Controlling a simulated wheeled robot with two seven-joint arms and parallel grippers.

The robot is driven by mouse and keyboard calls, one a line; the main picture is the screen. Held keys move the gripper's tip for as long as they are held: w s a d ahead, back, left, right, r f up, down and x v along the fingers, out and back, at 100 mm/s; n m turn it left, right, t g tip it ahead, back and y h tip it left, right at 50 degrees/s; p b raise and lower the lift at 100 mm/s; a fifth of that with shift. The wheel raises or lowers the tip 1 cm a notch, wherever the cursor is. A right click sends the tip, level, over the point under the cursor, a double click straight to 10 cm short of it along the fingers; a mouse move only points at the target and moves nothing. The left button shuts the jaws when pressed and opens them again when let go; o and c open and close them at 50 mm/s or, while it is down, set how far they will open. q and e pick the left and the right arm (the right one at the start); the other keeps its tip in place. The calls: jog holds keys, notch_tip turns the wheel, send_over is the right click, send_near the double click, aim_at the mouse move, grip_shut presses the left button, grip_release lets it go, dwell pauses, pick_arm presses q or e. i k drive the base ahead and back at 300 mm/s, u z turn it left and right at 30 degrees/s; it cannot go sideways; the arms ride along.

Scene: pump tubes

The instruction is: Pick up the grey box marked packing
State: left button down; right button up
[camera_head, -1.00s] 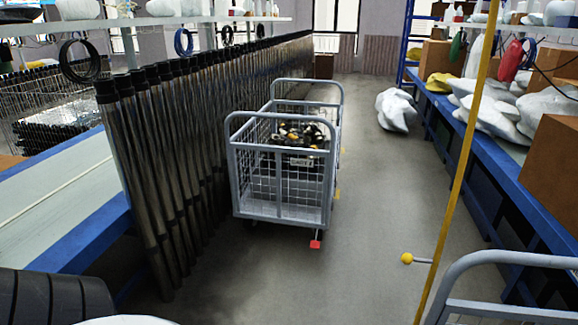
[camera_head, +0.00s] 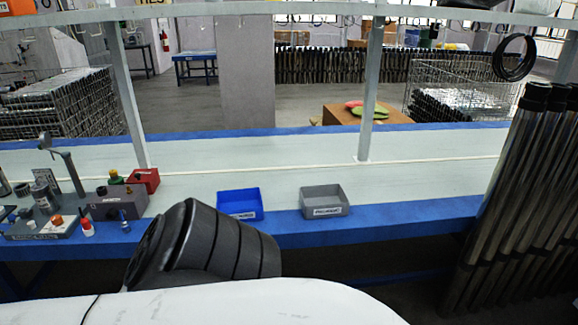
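A grey open-topped box (camera_head: 324,209) with a white label on its front sits at the front edge of the long workbench. The label's text is too small to read for certain. A blue open-topped box (camera_head: 240,212) with a similar label stands to its left, with a small gap between them. The grey box looks empty. Neither of my grippers shows in this view. A dark ribbed part of my own body is in front of the bench, below and left of the boxes.
The workbench (camera_head: 420,165) has a blue edge and a bare pale surface behind the boxes. Tools and small devices (camera_head: 118,203) stand at the left. A shelf post (camera_head: 372,90) rises behind the grey box. Tall metal tubes (camera_head: 520,190) stand at the right.

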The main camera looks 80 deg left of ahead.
aim_at(330, 200)
jog(key=u, duration=2.35)
jog(key=i, duration=1.85)
jog(key=z, duration=0.1)
